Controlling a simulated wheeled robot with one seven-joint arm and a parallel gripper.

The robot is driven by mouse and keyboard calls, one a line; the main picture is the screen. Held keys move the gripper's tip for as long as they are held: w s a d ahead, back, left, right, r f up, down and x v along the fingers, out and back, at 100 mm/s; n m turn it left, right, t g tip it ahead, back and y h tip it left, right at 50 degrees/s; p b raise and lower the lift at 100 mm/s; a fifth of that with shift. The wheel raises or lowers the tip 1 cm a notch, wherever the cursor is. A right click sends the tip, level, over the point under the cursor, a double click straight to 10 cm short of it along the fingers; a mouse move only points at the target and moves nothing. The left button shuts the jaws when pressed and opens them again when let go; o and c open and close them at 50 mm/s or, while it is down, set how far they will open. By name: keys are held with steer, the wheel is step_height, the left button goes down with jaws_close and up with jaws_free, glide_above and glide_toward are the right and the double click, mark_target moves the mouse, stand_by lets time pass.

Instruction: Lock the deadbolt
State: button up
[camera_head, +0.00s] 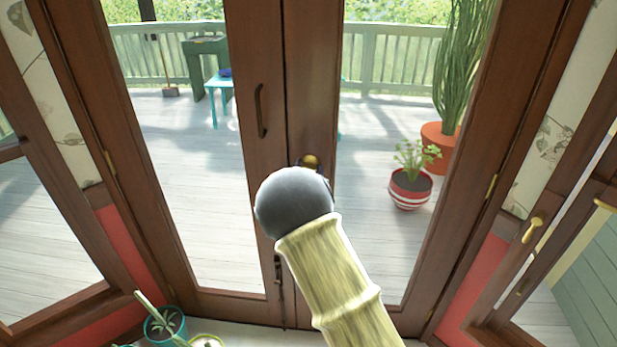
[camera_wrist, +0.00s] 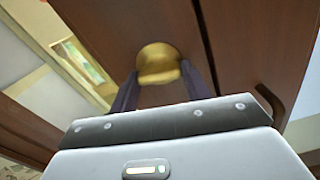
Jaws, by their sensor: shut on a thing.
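The deadbolt's round brass knob (camera_head: 310,161) sits on the brown double door (camera_head: 310,85) near the seam between its leaves, right of and below a dark pull handle (camera_head: 262,110). The knob also shows in the wrist view (camera_wrist: 158,60), at the top middle. My gripper (camera_wrist: 157,76) has one dark finger on each side of the knob and is shut on it. In the head view my arm hides most of the gripper, and only the knob and dark bits beside it show. The bolt itself cannot be seen.
A dark vertical rod (camera_head: 279,280) runs low along the door seam. Potted plants stand inside at the lower left (camera_head: 165,322). Through the glass are a deck with a striped pot (camera_head: 410,190), an orange pot (camera_head: 440,140) and a teal table (camera_head: 218,82). Windows flank the door.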

steer(key=m+b, duration=0.5)
steer(key=b, duration=0.2)
steer(key=m+b, duration=0.5)
steer(key=b, duration=0.2)
steer(key=m+b, duration=0.5)
steer(key=b, duration=0.2)
steer(key=shift+d+f+m+b, duration=0.2)
steer(key=shift+f+m+b, duration=0.1)
steer(key=shift+b, duration=0.1)
steer(key=shift+c, duration=0.2)
steer(key=shift+o, duration=0.2)
steer(key=o, duration=1)
steer(key=shift+c, duration=0.2)
